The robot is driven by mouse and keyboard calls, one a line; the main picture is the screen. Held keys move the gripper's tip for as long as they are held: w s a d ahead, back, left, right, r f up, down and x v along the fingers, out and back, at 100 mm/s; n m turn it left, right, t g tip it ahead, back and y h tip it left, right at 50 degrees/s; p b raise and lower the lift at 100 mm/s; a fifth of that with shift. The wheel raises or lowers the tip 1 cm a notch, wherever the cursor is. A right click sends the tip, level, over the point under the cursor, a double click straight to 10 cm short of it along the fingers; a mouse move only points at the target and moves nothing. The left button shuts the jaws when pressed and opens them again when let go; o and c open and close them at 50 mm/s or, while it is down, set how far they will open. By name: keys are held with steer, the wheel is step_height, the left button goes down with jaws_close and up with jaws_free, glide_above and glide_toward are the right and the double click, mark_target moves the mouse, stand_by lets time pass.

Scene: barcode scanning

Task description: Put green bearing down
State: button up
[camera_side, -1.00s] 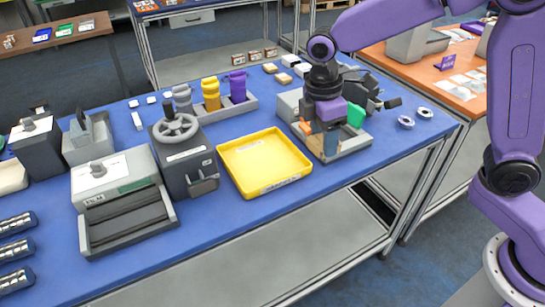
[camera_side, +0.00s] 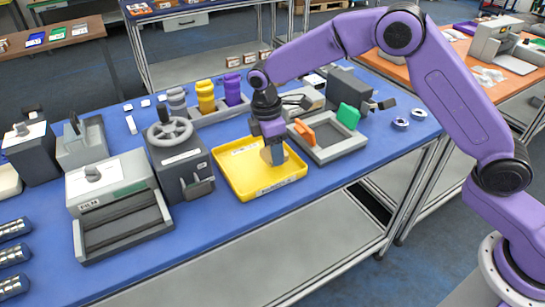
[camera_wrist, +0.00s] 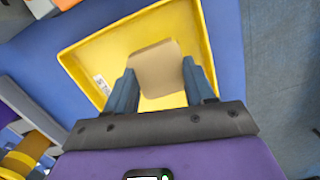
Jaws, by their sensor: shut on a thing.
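My gripper (camera_side: 274,158) points down over the yellow tray (camera_side: 230,180). In the wrist view, my gripper (camera_wrist: 155,85) is shut on a tan block (camera_wrist: 157,68) with rounded corners, its fingers at the block's left and right sides. The yellow tray (camera_wrist: 85,50) lies behind the block. I cannot tell whether the block touches the tray floor. I see no clear green bearing. A green piece (camera_side: 348,116) stands at the back right of a grey fixture (camera_side: 342,152), apart from my gripper.
An orange piece (camera_side: 304,133) sits at the fixture's left. Two silver rings (camera_side: 401,124) lie right of it. A grey machine with a handwheel (camera_side: 170,130) stands left of the tray. Coloured bottles (camera_side: 205,95) stand behind the tray. Blue table (camera_side: 225,235) is bare in front.

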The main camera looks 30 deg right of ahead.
mark_target(267, 153)
steer(key=shift+w+f, duration=0.1)
steer(key=shift+f, duration=1.55)
steer(key=o, duration=1.1)
steer(key=shift+f, duration=0.15)
steer(key=r, duration=0.3)
steer(key=a+r, duration=0.1)
steer(key=r, duration=0.7)
steer(key=shift+w+a, duration=0.15)
steer(key=shift+a, duration=0.05)
steer(key=shift+r, duration=0.65)
